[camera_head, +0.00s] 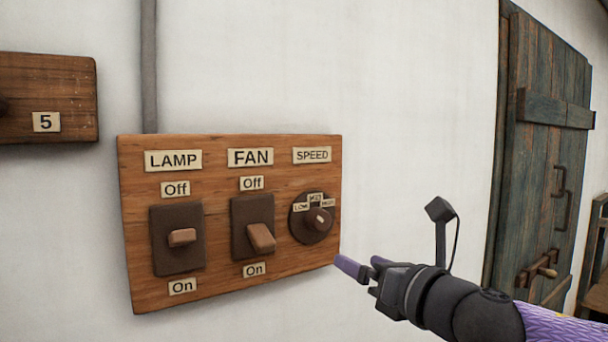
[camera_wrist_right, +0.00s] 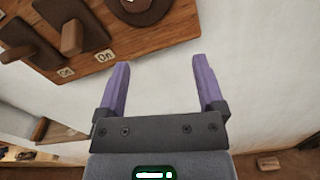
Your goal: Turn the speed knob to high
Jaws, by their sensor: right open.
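The speed knob (camera_head: 318,219) is a small light peg on a round dark dial at the right end of a wooden switch board (camera_head: 220,290). Small LOW, MID and HIGH labels sit above it; where the knob points is too small to tell. In the right wrist view the dark dial (camera_wrist_right: 140,10) is cut off by the top edge. My right gripper (camera_head: 362,266) is open and empty, below and right of the dial, apart from it. Its two purple fingers (camera_wrist_right: 161,85) show with white wall between them. My left gripper is not in view.
The LAMP switch (camera_head: 182,237) and FAN switch (camera_head: 262,238) sit left of the dial on the same board. A wooden door (camera_head: 545,150) stands at the right. The wall between is bare.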

